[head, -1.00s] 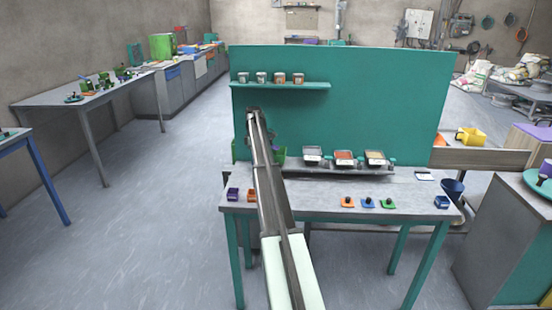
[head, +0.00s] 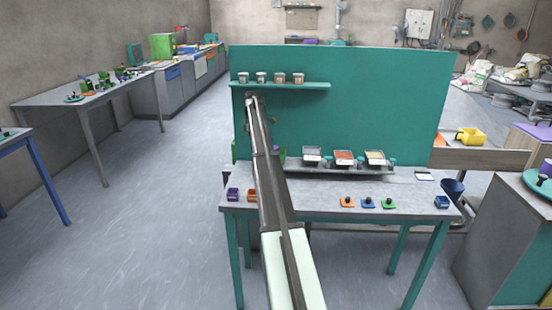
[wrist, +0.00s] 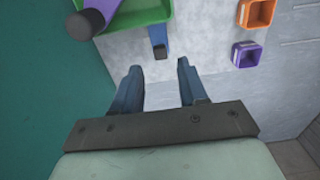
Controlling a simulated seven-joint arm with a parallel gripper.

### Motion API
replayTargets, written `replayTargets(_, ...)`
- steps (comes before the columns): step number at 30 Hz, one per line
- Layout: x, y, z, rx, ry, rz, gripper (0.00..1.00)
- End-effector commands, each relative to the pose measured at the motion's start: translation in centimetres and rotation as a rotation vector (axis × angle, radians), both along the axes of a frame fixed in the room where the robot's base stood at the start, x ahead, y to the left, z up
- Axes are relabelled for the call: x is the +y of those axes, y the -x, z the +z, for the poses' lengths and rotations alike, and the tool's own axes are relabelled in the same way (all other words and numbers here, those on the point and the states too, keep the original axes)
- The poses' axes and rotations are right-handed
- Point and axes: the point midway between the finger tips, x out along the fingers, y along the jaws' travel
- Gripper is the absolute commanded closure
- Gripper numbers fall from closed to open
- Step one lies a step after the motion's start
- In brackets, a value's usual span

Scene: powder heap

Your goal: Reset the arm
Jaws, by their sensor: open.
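My arm reaches across the table toward the teal back panel (head: 380,105). My gripper (wrist: 158,70) shows in the wrist view as two blue fingers set apart, with nothing held between them. In the head view the arm's end is near the panel's left side, just below the shelf, and the fingers are too small to make out. In the wrist view a small dark and blue piece (wrist: 159,42) lies beyond the fingertips, apart from them. A green bin (wrist: 152,12) is at the top, partly behind a dark cylinder (wrist: 86,23) with a purple end.
A purple box (wrist: 246,54) and an orange box (wrist: 257,12) stand on the grey table (head: 310,205). A shelf (head: 290,86) holds several small jars. Several trays (head: 343,158) of powder stand along the back.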

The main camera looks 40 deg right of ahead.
Motion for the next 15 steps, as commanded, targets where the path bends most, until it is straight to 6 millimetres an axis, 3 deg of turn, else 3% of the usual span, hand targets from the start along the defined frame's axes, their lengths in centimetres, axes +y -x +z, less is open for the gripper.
replayTargets(5,-0.01,-0.01,1.15,-0.001,0.001,0.0,0.57)
replayTargets(15,0.01,0.01,1.16,0.0,0.0,0.0,0.57)
